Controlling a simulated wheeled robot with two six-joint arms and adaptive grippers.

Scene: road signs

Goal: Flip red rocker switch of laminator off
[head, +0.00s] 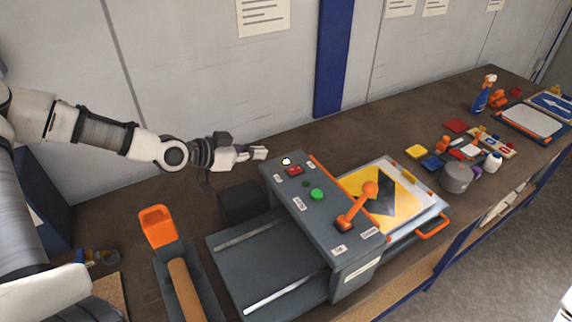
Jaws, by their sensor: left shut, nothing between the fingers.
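The laminator (335,240) is a dark grey machine on the brown bench, in the middle of the head view. The red rocker switch (294,170) sits near the back left end of its top panel, beside a small white lamp (286,161). A green button (317,194) and an orange lever (358,204) are nearer the front. My left gripper (262,153) is shut and empty, with its fingertips above and just left of the panel's back corner, apart from the switch. I cannot tell which way the switch is tilted.
A yellow and black sign (384,201) lies on a tray right of the laminator. An orange-handled roller holder (158,226) stands at the left. A grey pot (457,178), coloured blocks and a blue spray bottle (483,95) are farther right. The bench's back middle is clear.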

